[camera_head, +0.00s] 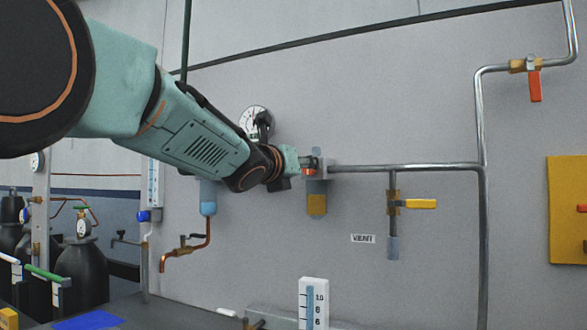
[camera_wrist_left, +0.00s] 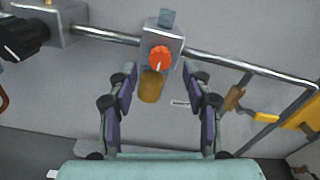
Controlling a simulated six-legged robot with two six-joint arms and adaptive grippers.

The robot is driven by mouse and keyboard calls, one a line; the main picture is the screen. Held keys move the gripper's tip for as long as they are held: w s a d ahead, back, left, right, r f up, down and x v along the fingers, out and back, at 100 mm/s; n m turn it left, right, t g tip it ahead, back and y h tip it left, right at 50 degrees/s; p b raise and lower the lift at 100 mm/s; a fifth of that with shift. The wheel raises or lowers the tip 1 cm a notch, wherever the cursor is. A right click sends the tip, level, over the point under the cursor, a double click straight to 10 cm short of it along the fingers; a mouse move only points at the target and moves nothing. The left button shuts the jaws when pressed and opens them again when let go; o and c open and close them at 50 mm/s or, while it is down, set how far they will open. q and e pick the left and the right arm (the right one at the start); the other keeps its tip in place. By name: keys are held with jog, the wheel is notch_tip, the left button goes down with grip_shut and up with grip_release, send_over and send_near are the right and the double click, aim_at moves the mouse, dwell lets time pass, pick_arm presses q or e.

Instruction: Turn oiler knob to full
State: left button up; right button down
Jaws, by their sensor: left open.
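The oiler (camera_wrist_left: 166,40) is a grey block on a metal pipe, with an amber bowl (camera_wrist_left: 152,86) below it. Its round orange-red knob (camera_wrist_left: 160,57) faces the wrist camera, with a pale mark running toward its lower edge. In the head view the amber bowl (camera_head: 317,205) hangs below the pipe, and the knob (camera_head: 308,171) is partly hidden by my gripper. My left gripper (camera_wrist_left: 160,73) is open, one finger on each side of the oiler in the wrist view, with nothing held. It also shows in the head view (camera_head: 304,163). My right gripper is out of view.
A pressure gauge (camera_head: 254,121) and a blue-bowled unit (camera_head: 208,199) are left of the oiler, partly behind my arm. A yellow-handled valve (camera_head: 420,204) and a red-handled valve (camera_head: 535,86) are to the right. A white level scale (camera_head: 314,300) stands below.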

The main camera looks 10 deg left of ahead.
pick_arm(q)
jog(key=shift+s+a, duration=0.2)
jog(key=shift+s, duration=0.7)
jog(key=shift+s+a, duration=0.15)
jog(key=shift+s, duration=0.75)
